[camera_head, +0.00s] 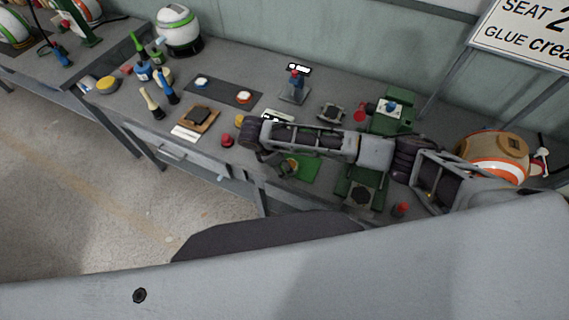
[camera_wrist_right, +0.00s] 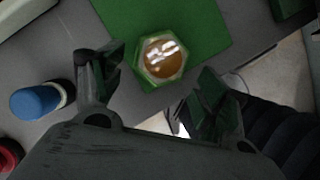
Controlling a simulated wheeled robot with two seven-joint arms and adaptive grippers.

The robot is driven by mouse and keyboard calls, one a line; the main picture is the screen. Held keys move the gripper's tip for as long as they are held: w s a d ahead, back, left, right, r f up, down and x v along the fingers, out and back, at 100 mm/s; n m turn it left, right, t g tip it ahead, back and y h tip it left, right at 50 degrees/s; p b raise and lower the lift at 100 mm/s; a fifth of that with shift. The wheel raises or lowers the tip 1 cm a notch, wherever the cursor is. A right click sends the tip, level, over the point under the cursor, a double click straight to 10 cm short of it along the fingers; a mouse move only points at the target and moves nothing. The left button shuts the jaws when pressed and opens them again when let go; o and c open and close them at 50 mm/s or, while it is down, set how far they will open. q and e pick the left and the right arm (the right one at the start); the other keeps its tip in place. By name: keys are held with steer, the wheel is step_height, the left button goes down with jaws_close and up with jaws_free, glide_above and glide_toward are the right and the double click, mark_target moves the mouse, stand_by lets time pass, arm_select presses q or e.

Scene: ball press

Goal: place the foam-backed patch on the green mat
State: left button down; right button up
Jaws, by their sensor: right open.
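The green mat (camera_head: 309,168) lies on the bench near its front edge. It also shows at the top of the right wrist view (camera_wrist_right: 205,22). A hexagonal piece with a shiny amber face and a pale rim (camera_wrist_right: 163,58), which looks like the patch, is over the mat's near corner; its foam backing is hidden, and I cannot tell whether it lies flat. In the head view it is a small orange spot (camera_head: 292,165). My right gripper (camera_wrist_right: 160,66) is open, its fingers on either side of the piece and apart from it. My left gripper is not in view.
A blue-topped cylinder (camera_wrist_right: 37,100) and a red-topped thing (camera_wrist_right: 9,156) are left of my right gripper. Green press-like equipment (camera_head: 360,190) stands right of the mat. A dark strip (camera_head: 222,90) with two small pieces lies farther back. The bench's front edge is close.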

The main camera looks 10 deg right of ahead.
steer(key=v, duration=1)
steer(key=shift+r, duration=0.4)
steer(key=shift+s+a, duration=0.1)
steer(key=shift+a, duration=0.1)
